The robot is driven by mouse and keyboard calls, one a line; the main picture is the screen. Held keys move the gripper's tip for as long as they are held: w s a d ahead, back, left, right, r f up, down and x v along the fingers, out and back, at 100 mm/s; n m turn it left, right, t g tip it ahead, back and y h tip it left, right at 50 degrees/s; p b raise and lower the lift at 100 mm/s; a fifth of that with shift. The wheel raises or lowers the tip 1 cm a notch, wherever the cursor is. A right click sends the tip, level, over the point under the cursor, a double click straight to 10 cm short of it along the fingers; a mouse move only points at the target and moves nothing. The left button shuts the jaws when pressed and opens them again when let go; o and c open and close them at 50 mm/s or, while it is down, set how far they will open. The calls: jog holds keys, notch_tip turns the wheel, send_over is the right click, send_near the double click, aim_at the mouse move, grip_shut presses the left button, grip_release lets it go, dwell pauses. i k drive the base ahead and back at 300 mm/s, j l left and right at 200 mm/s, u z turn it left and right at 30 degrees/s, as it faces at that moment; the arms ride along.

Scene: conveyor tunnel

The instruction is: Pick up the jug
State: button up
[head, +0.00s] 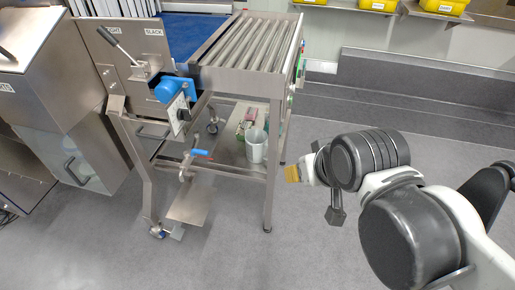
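A pale grey-white container (256,149) that looks like the jug stands upright on the lower shelf (222,149) of the steel conveyor frame, under the rollers. No handle can be made out on it at this size. My gripper (292,174) is to the right of the frame, just beyond its front right leg in the picture, apart from the jug. Only a yellowish tip of it shows; the rest is hidden by my dark wrist. I cannot tell whether it is open or shut. Nothing held is visible.
The frame's leg (272,165) stands between my gripper and the jug. The roller bed (248,44) lies above the shelf. Small green and red items (245,124) sit beside the jug. A blue-handled valve (198,152) is at left. Grey floor is clear in front.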

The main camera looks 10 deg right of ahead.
aim_at(256, 139)
jog(key=i+l+u, duration=0.1)
jog(key=l, duration=0.35)
jog(key=i+l+u, duration=0.1)
jog(key=l, duration=0.4)
jog(key=i+l+u, duration=0.1)
jog(key=l, duration=0.35)
jog(key=i+l+u, duration=0.1)
jog(key=l, duration=0.4)
